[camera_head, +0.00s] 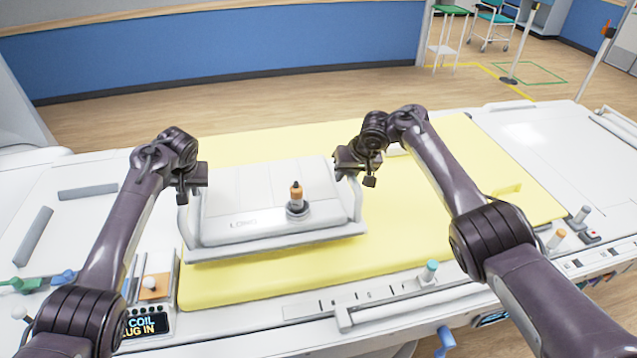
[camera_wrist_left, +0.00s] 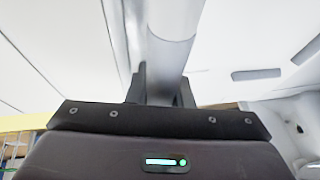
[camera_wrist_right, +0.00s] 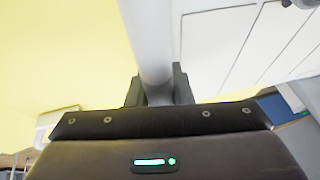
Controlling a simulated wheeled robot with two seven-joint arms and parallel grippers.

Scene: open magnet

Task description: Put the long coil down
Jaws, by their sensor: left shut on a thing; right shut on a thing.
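The long coil (camera_head: 235,202) is a white flat panel marked "LONG", with a side handle at each end and an orange-tipped plug in a round socket (camera_head: 297,205) near its front. It is over the yellow mat (camera_head: 420,225); I cannot tell whether it touches the mat. My left gripper (camera_head: 190,193) is shut on the left handle, a white bar that shows between the fingers in the left wrist view (camera_wrist_left: 170,60). My right gripper (camera_head: 357,172) is shut on the right handle, a white bar also in the right wrist view (camera_wrist_right: 150,45).
A small "COIL PLUG IN" display (camera_head: 148,323) is at the front left. A teal-topped peg (camera_head: 430,270) stands on the front rail. Grey pads (camera_head: 88,192) lie on the white surface at left.

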